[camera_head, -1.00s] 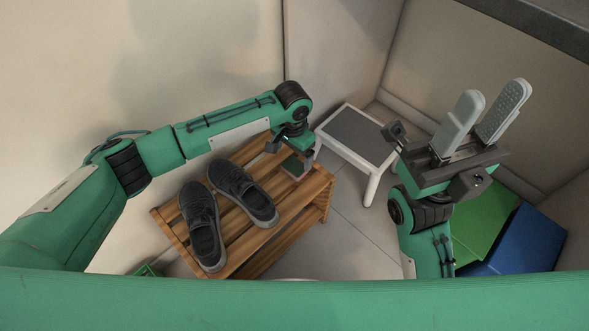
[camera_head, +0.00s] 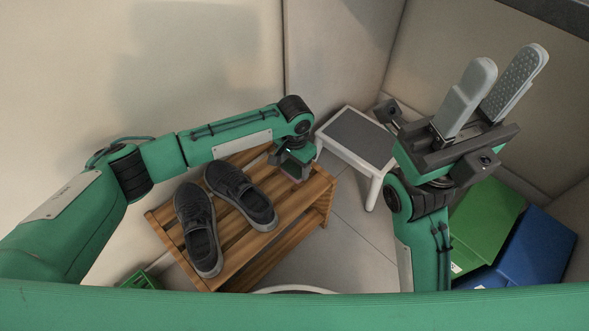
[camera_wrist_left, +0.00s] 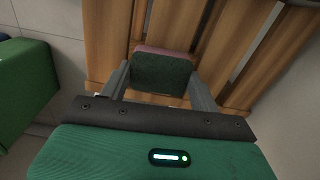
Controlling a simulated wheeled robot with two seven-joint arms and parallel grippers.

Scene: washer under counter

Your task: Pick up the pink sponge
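The pink sponge (camera_wrist_left: 163,50) lies on the slatted wooden rack, with its dark green face towards the left wrist camera and a pink edge behind it. My left gripper (camera_wrist_left: 160,76) is over it, with one finger on each side. The fingers look open around the sponge; whether they touch it is hard to tell. In the head view my left gripper (camera_head: 294,164) is low at the rack's far right end and mostly hides the sponge. My right gripper (camera_head: 508,68) is raised at the right, open and empty, fingers pointing up.
A pair of dark grey shoes (camera_head: 242,196) sits on the wooden rack (camera_head: 290,222), left of the left gripper. A white stool with grey top (camera_head: 357,136) stands behind right. Green (camera_head: 485,222) and blue (camera_head: 535,250) boxes lie at the right. Walls close in behind.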

